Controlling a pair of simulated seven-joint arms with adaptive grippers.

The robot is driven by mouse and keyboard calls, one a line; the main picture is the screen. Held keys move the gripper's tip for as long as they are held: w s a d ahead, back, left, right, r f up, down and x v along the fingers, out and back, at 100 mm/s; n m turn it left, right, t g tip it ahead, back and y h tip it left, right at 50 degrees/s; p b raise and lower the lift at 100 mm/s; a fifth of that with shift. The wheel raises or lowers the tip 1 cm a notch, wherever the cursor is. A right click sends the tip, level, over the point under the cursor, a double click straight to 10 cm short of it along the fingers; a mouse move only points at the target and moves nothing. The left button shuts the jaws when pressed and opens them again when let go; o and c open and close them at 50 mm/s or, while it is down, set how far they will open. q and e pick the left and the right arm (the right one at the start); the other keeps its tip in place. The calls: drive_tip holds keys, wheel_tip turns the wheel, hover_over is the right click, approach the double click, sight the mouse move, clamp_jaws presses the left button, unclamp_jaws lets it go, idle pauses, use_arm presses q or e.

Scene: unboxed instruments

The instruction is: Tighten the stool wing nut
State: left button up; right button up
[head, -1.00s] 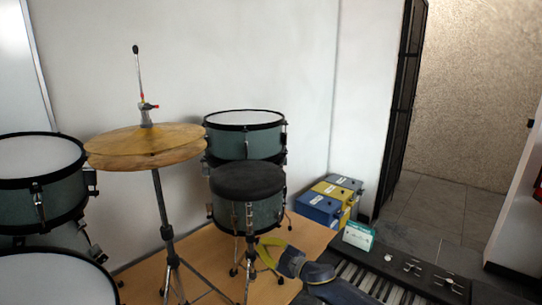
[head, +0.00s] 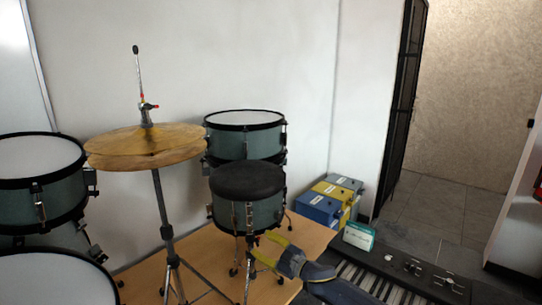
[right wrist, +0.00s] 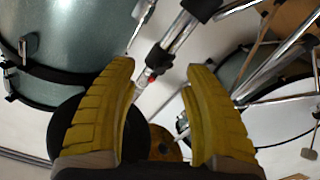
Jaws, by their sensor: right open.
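The stool (head: 247,180) has a round black seat and stands on the wooden platform in front of a teal drum. Its metal post and legs show below the seat in the head view. My right gripper (head: 259,246), with yellow fingers, is open beside the post, just under the seat. In the right wrist view my right gripper (right wrist: 163,72) has its fingers spread, with a chrome and black tube running between and beyond the tips. A small red-marked fitting (right wrist: 151,73) sits on that tube. I cannot tell whether it is the wing nut. My left gripper is out of view.
A hi-hat stand with brass cymbals (head: 145,147) is left of the stool, with teal drums (head: 40,170) farther left. A keyboard (head: 400,270) lies at the lower right, near blue and yellow boxes (head: 335,195).

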drive_tip(key=shift+o, duration=1.1)
drive_tip(key=shift+d, duration=0.1)
drive_tip(key=shift+v, duration=2.95)
